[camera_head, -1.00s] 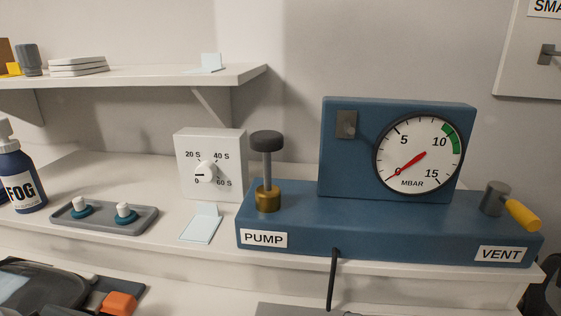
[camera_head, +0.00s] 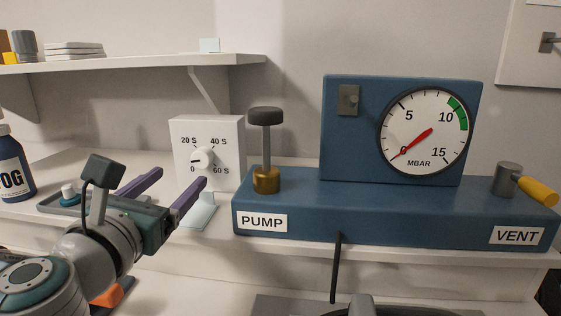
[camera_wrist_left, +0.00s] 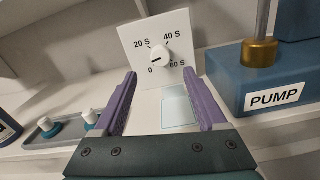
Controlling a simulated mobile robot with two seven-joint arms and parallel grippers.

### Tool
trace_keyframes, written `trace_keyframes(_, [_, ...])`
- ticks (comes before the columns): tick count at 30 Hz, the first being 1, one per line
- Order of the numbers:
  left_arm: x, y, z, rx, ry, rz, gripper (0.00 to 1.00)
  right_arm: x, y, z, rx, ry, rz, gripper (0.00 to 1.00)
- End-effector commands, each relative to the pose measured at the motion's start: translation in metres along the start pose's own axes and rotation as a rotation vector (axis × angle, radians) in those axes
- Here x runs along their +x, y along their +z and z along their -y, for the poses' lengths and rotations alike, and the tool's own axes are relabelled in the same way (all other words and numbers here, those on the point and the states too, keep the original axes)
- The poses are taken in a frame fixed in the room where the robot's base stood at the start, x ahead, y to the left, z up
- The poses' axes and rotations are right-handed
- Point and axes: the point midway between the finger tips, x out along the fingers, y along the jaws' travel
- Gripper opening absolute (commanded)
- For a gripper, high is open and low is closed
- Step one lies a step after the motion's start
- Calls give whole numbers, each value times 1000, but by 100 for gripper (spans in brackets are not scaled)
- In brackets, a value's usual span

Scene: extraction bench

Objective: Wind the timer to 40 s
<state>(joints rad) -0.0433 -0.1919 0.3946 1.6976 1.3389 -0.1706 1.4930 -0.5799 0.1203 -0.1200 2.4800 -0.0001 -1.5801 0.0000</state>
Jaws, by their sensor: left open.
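The timer (camera_head: 226,140) is a white box with a round white knob (camera_head: 202,158) and marks 0, 20 S, 40 S and 60 S. The knob's dark pointer line is toward the 0 side. My left gripper (camera_head: 180,182) is open and empty in front of the timer, with its purple fingers pointing at it and apart from it. In the left wrist view the timer (camera_wrist_left: 143,42) and its knob (camera_wrist_left: 159,55) show ahead, above and between the two fingertips. In the head view, part of my right arm may show at the bottom edge, but no right gripper is visible.
A blue pump unit (camera_head: 330,220) with a plunger (camera_head: 266,140) and a gauge reading 0 stands right of the timer. A grey tray (camera_wrist_left: 58,138) with white-topped pieces lies left. A pale blue clear stand (camera_head: 203,212) lies before the timer. A shelf (camera_head: 150,64) hangs above left.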

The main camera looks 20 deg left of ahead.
Motion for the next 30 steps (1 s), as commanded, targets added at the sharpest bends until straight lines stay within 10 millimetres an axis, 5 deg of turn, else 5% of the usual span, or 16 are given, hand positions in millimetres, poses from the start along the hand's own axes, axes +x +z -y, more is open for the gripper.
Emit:
trace_keyframes(12, [70,0,1,8,-3,3,74,11,4,0,0,0,0,50])
trace_keyframes(25, [79,1,1,9,-4,1,73,12,4,0,0,0,0,50])
trace_keyframes(30, [79,1,1,9,-4,1,54,12,4,0,0,0,0,50])
